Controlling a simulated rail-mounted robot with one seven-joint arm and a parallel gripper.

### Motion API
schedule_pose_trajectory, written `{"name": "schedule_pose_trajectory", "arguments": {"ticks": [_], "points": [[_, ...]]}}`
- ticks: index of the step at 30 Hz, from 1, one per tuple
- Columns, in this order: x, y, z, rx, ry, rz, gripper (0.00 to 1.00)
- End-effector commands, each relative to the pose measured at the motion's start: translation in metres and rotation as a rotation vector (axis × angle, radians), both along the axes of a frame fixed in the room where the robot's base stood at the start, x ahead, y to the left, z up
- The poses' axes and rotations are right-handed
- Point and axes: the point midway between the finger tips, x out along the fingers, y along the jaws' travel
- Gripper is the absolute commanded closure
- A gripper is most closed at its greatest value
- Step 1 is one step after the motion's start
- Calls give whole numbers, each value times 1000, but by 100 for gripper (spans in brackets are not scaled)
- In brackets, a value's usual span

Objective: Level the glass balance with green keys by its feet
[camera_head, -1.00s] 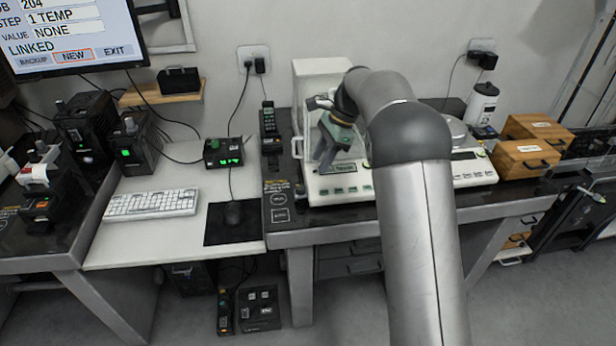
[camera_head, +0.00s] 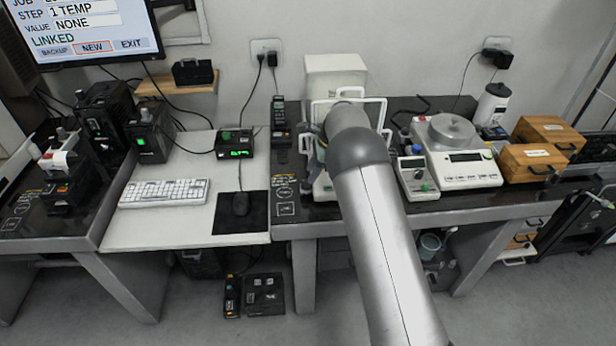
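The glass balance (camera_head: 335,65) stands on the dark-topped table, with its white rear housing and a white-framed glass chamber (camera_head: 376,112) in view. My arm covers most of its front, so its green keys, feet and any level bubble are hidden. A small white strip of its base shows left of my arm. My gripper (camera_head: 316,150) is almost wholly hidden behind my arm, at the balance's left front. Only a sliver shows, and its fingers cannot be made out.
Right of the balance stand a small white device (camera_head: 416,176) with a green knob, a round-pan balance (camera_head: 470,170) and wooden boxes (camera_head: 535,160). A black handset (camera_head: 279,115) stands to the left.

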Motion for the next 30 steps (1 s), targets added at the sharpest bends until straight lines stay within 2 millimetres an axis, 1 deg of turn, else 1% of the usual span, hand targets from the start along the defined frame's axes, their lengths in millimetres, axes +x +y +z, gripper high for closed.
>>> {"name": "schedule_pose_trajectory", "arguments": {"ticks": [1, 3, 7, 12, 19, 22, 23, 27, 30], "points": [[-1, 3, -8, -2, 3, 0, 60], [-2, 7, -18, -1, 2, 0, 60], [-2, 13, -31, -1, 0, 1, 60], [-2, 15, -38, 0, 0, 0, 60], [-2, 15, -38, 0, -1, 0, 60], [-2, 15, -38, 0, -1, 0, 88], [-2, 15, -38, 0, -1, 0, 92], [-2, 15, -39, 0, -1, 9, 92], [-1, 15, -41, 0, -2, 71, 92]]}}
